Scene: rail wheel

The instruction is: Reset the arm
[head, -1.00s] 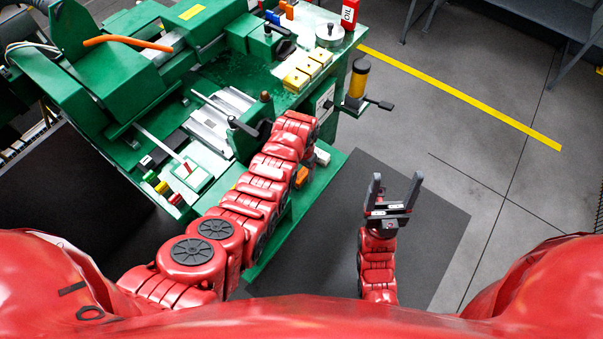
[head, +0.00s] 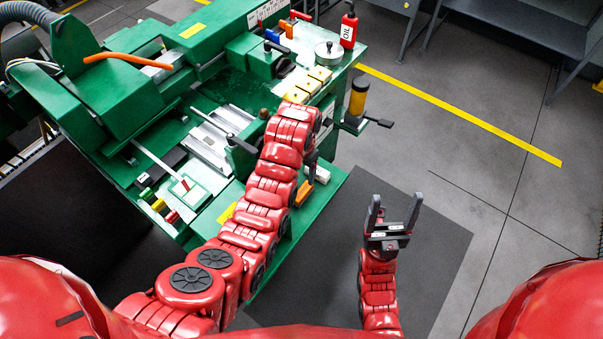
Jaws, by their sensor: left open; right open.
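My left arm (head: 262,200) is red and reaches up from the lower left across the front of the green machine (head: 205,110). Its wrist end is by the machine's right front corner. My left gripper (head: 312,165) is mostly hidden under the wrist; only a dark part shows beside it. I see nothing held there. My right gripper (head: 394,215) is open and empty, its two dark fingers spread and pointing up the picture. It is over the dark floor mat, to the right of the machine and apart from it.
The machine's top holds a red oil bottle (head: 348,28), yellow blocks (head: 308,82) and a round metal part (head: 328,52). A yellow cylinder with a handle (head: 358,95) juts from its right side. The mat (head: 435,240) and grey floor on the right are clear.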

